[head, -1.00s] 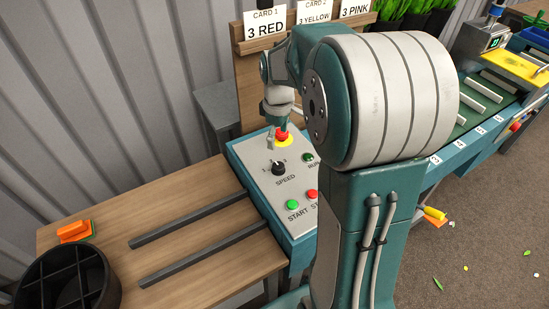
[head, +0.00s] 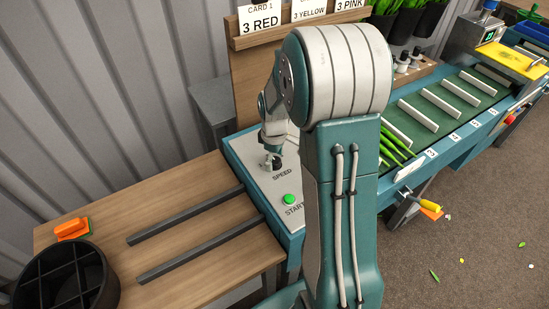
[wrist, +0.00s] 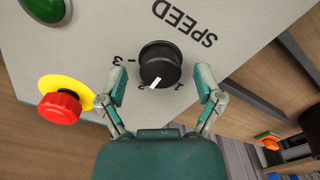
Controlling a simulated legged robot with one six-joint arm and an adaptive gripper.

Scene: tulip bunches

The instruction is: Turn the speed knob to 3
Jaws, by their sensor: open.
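The black speed knob (wrist: 160,62) shows in the wrist view on the pale control panel (wrist: 235,30), with "SPEED" printed beside it. Marks 1, 2 and 3 are around its edge. The knob's white pointer is close to the 2. My gripper (wrist: 160,78) is open, with one finger on each side of the knob and a visible gap to it. In the head view my gripper (head: 271,163) is over the panel (head: 262,186) and hides most of the knob.
A red stop button (wrist: 60,107) on a yellow base is left of my fingers in the wrist view. A green button (wrist: 45,8) is at its upper left. In the head view the green START button (head: 289,198) is uncovered. Dark rails (head: 185,215) lie left of the panel.

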